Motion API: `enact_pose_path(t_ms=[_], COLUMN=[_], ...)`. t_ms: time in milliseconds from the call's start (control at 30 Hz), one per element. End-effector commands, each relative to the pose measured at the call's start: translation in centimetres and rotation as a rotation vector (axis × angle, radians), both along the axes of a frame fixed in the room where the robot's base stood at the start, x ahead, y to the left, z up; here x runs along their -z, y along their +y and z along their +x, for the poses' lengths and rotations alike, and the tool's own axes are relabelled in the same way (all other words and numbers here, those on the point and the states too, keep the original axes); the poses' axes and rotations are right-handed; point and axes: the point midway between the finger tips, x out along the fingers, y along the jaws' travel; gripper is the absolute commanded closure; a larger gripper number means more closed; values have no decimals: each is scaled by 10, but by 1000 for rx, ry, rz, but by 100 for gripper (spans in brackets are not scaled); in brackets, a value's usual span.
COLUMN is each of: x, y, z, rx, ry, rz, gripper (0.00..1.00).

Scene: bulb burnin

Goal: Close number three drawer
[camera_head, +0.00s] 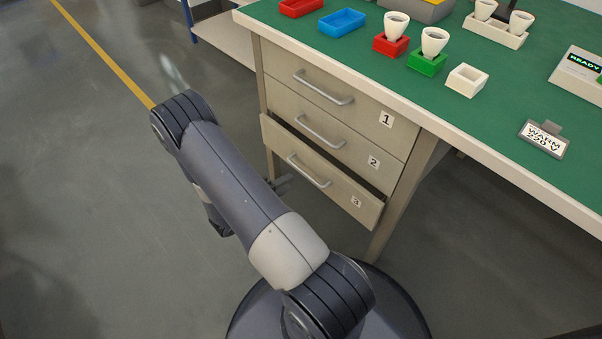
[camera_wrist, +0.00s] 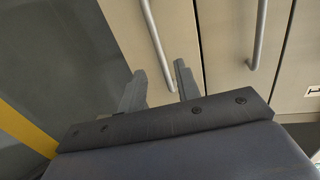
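The number three drawer (camera_head: 339,193) is the lowest of the stack and stands partly pulled out, with a dark gap above its front. Its grey bar handle (camera_head: 308,172) shows in the head view. In the wrist view this drawer front (camera_wrist: 125,30) is leftmost, with its handle (camera_wrist: 153,40) running down toward my fingers. My gripper (camera_wrist: 160,68) is open, its two fingers apart near the lower end of that handle. I cannot tell whether they touch it. In the head view my gripper (camera_head: 286,182) is mostly hidden behind my arm, close to the drawer's left part.
Drawers one (camera_head: 335,88) and two (camera_head: 335,135) above look shut. The green bench top (camera_head: 480,110) holds trays, cups, colored blocks and a "WARM 220 V" sign (camera_head: 544,138). A table leg (camera_head: 388,238) stands right of the drawers. Floor (camera_head: 80,200) at left is clear.

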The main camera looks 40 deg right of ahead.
Motion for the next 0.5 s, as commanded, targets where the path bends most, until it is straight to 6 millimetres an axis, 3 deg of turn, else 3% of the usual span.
enact_pose_path(t_ms=[200,500], x=[10,15], y=[-38,-67], z=[2,5], rx=[4,0], ry=[-1,0], rz=[0,1], gripper=[69,69])
